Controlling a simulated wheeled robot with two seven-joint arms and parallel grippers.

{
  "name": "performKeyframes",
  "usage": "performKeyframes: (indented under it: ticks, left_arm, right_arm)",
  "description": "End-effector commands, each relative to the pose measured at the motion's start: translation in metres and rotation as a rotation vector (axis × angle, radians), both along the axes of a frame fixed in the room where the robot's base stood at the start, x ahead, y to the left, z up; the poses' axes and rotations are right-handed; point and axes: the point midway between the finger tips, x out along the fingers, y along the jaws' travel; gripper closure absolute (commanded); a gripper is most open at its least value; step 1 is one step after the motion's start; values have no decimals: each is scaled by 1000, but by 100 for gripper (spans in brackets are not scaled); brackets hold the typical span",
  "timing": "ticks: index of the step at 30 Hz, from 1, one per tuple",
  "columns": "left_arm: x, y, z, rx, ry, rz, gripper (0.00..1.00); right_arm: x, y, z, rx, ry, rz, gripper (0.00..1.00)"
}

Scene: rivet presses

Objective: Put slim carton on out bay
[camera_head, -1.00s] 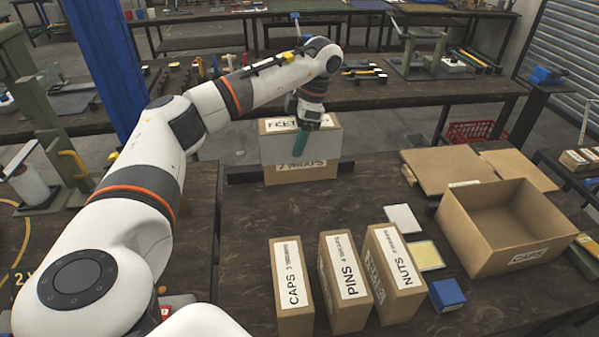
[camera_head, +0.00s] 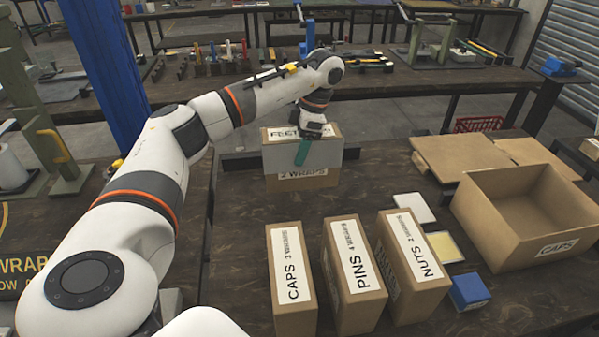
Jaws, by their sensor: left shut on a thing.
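A brown carton (camera_head: 272,182) with a grey band (camera_head: 325,155) around its middle stands upright at the far side of the dark table. Its white labels read "FEET" and "2 WRAPS". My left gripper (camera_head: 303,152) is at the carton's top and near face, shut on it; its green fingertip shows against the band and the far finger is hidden. A low dark bar (camera_head: 237,162) shows on both sides of the carton, partly hidden by it. I cannot tell whether the carton touches the table. My right gripper is out of view.
Cartons labelled CAPS (camera_head: 282,317), PINS (camera_head: 355,310) and NUTS (camera_head: 418,297) stand in front. An open box (camera_head: 500,235), a blue block (camera_head: 469,292) and a yellow pad (camera_head: 443,247) are at right. Bare table lies between the held carton and the row.

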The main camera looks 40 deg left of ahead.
Motion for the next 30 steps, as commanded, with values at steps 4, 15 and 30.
performKeyframes:
  ticks: [4,15,30]
  left_arm:
    - [0,0,-26,1,1,0,98]
    - [0,0,-63,0,2,-1,98]
    - [0,0,-78,0,0,-1,20]
  right_arm:
    - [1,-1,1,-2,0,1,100]
    - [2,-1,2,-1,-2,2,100]
    - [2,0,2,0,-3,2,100]
